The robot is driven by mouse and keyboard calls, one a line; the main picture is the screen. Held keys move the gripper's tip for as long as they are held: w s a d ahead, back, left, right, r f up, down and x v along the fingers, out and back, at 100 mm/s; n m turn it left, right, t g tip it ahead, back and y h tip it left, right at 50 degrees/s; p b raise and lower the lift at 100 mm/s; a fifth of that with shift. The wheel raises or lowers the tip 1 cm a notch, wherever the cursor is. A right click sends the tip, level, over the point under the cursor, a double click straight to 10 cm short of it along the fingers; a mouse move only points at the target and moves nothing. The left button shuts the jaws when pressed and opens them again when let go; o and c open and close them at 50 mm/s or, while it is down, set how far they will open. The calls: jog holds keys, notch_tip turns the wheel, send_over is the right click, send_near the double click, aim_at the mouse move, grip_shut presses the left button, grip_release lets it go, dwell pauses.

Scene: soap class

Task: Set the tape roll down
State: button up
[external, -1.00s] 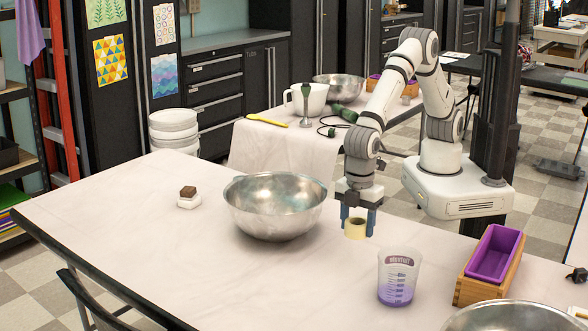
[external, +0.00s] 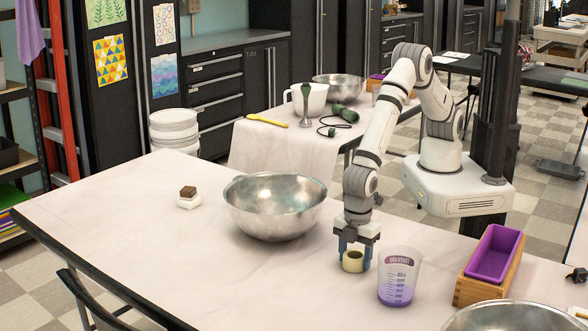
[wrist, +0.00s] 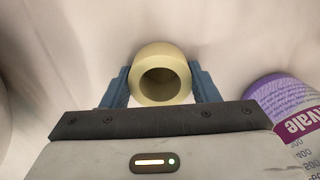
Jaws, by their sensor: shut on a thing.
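The pale yellow tape roll (external: 353,262) is between the two blue fingers of my gripper (external: 353,256), low over the white table, just left of the measuring cup. In the wrist view the roll (wrist: 161,76) shows its round hole toward the camera, with a finger of my gripper (wrist: 162,85) on each side. My gripper is shut on the roll. I cannot tell whether the roll's underside touches the tabletop.
A clear measuring cup (external: 398,277) with purple liquid stands close to the right. A large metal bowl (external: 275,206) is to the left. A wooden box with a purple liner (external: 493,254) stands farther right. The table (external: 240,285) is bare in front.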

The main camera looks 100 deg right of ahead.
aim_at(355, 254)
jog(key=o, duration=1)
jog(key=shift+f, duration=0.15)
notch_tip(355, 254, up, 12)
jog(key=shift+r, duration=0.2)
jog(key=shift+d, duration=0.1)
